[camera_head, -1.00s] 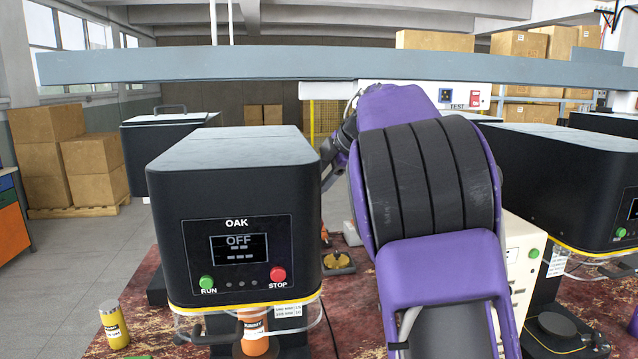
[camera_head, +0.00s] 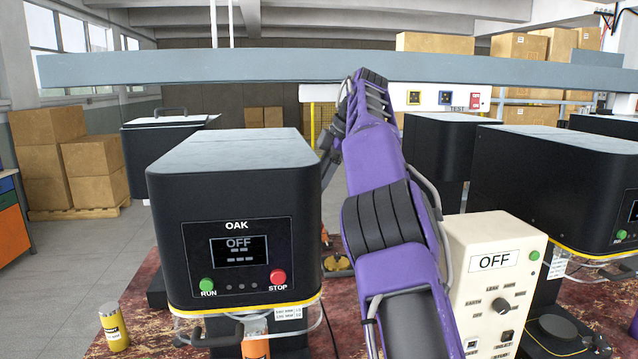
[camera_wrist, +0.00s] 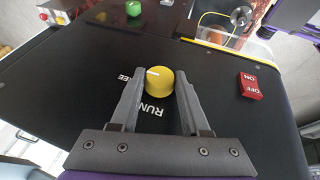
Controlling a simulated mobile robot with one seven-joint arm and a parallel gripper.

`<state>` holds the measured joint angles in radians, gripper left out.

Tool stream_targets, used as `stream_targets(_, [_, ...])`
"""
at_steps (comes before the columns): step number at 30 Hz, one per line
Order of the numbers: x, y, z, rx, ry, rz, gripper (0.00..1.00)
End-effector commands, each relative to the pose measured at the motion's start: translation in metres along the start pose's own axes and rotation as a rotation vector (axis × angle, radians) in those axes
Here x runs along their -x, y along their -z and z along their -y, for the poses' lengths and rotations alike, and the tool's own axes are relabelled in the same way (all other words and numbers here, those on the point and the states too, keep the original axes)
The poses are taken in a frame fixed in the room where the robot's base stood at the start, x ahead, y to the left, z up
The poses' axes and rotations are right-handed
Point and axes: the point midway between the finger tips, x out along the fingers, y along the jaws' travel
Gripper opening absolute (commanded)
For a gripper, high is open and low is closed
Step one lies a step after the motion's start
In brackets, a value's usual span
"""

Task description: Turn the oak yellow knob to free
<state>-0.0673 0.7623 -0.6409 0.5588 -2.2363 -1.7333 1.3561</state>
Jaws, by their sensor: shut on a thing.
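The oak yellow knob (camera_wrist: 161,83) sits on a black panel in the wrist view, between the two fingers of my gripper (camera_wrist: 160,92). My gripper is shut on it. The lettering "RUN" (camera_wrist: 152,111) shows upside down just below the knob. Letters ending in "EE" (camera_wrist: 126,78) show at its left, partly covered by the left finger. A short white mark on the knob's top lies toward its upper left, on the side of those letters. In the head view the OAK machine (camera_head: 235,225) reads OFF; the knob and gripper are hidden there.
A red OFF/ON switch (camera_wrist: 250,86) is right of the knob on the same panel. A green button (camera_wrist: 133,8) is above. In the head view a cream control box (camera_head: 495,262) stands right of my arm, and a grey beam (camera_head: 240,67) crosses above.

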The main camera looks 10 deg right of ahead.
Motion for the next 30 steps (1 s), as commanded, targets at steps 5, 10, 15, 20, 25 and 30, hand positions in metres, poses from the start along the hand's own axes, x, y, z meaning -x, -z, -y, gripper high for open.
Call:
stream_targets(5, [-0.0017,0.0009,0.0001,-0.004,0.017,-0.004,0.0])
stream_targets(10, [-0.0017,0.0015,0.0003,-0.006,0.021,-0.005,0.0])
stream_targets(15, [-0.0017,0.0016,0.0004,-0.006,0.021,-0.005,0.0])
stream_targets(20, [-0.0018,0.0017,0.0004,-0.006,0.021,-0.005,0.51])
stream_targets(25, [-0.0012,0.001,0.0001,-0.006,0.019,-0.003,0.76])
stream_targets(30, [-0.0007,0.0006,0.0,-0.006,0.018,-0.002,0.76])
